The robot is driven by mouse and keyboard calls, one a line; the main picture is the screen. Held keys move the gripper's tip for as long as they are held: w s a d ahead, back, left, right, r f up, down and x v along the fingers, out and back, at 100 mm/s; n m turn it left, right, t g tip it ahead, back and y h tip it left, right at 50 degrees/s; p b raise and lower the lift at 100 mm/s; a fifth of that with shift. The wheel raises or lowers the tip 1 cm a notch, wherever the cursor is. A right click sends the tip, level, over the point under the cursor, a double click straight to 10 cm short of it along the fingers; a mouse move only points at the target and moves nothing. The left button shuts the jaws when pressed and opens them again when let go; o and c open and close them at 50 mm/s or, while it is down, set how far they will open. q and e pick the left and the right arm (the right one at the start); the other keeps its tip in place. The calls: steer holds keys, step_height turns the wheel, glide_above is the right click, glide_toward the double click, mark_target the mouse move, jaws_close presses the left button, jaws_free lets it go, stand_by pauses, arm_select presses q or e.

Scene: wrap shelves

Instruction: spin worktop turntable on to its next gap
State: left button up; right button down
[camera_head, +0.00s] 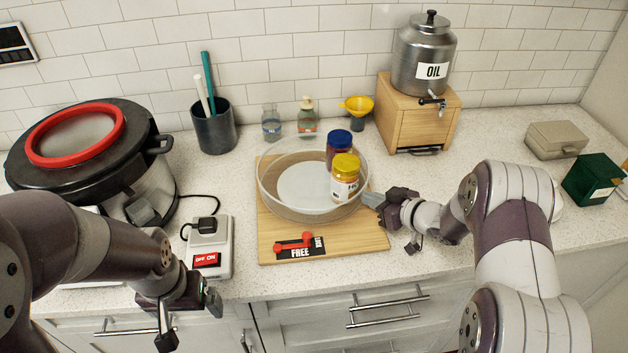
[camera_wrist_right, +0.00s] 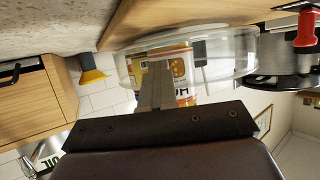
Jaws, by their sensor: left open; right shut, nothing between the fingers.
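The turntable (camera_head: 275,205) is a round tray with a clear rim on a wooden board (camera_head: 350,243). A jar with a yellow lid (camera_head: 345,180) and a jar with a blue lid (camera_head: 338,146) stand at its right side; the rest of its floor looks bare. A red lever (camera_head: 293,241) lies by a FREE label at the board's front. My right gripper (camera_head: 372,199) is shut and empty, its tip at the tray's right rim; I cannot tell whether it touches. In the right wrist view the clear rim (camera_wrist_right: 225,55) is beyond the fingers. My left gripper (camera_head: 190,318) is open, low at the front left.
A large pot (camera_head: 140,170) and a switched socket block (camera_head: 209,250) stand left. A utensil cup (camera_head: 213,130), two bottles and a yellow funnel (camera_head: 357,105) are behind. An oil dispenser (camera_head: 424,60) sits on a wooden box (camera_head: 400,115). Boxes stand far right.

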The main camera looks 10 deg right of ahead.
steer(key=shift+w+r, duration=0.1)
steer(key=shift+w, duration=0.05)
steer(key=shift+s+d+p, duration=0.35)
steer(key=shift+d+p, duration=0.15)
steer(key=shift+s+d+p, duration=0.3)
steer(key=shift+s+d, duration=0.4)
steer(key=shift+d, duration=0.15)
steer(key=v, duration=1.2)
steer(key=shift+s+d+b, duration=0.25)
steer(key=shift+b, duration=0.2)
